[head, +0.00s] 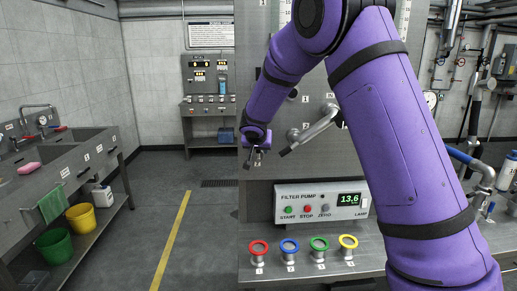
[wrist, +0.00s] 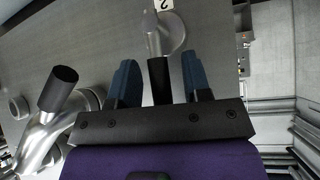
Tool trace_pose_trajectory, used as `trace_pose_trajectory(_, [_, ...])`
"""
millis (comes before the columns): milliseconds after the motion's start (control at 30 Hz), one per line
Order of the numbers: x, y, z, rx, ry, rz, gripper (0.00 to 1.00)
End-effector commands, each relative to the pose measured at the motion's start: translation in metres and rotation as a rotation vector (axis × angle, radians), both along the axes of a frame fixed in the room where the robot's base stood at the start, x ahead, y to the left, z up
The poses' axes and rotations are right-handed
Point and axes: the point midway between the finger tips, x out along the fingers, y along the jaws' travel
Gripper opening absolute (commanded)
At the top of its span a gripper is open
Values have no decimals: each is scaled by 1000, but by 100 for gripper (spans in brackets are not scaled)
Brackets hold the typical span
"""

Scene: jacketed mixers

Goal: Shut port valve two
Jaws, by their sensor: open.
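In the wrist view, the port valve marked 2 (wrist: 172,30) has a round silver hub on the grey panel, with a label "2" beside it. Its black handle grip (wrist: 159,80) extends between the two blue fingers of my gripper (wrist: 160,85). The fingers are open, with a visible gap on each side of the grip. In the head view, my gripper (head: 255,156) is in front of the panel's left part, pointing down. My gripper partly hides the lower end of the handle in the wrist view.
A large silver lever with a black end (head: 318,127) juts from the panel near my gripper; it also shows at the left of the wrist view (wrist: 62,90). Below are a filter pump box (head: 322,201) and several coloured rings on a ledge. The floor to the left is clear.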

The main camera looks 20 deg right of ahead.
Motion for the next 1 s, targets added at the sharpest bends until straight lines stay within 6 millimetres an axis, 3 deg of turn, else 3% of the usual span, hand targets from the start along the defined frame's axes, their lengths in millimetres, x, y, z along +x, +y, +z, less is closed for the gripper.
trace_pose_trajectory(233, [-11,6,14,0,-2,1,44])
trace_pose_trajectory(700, [-61,31,69,1,-2,1,44])
trace_pose_trajectory(1000, [-69,34,76,0,1,-1,44])
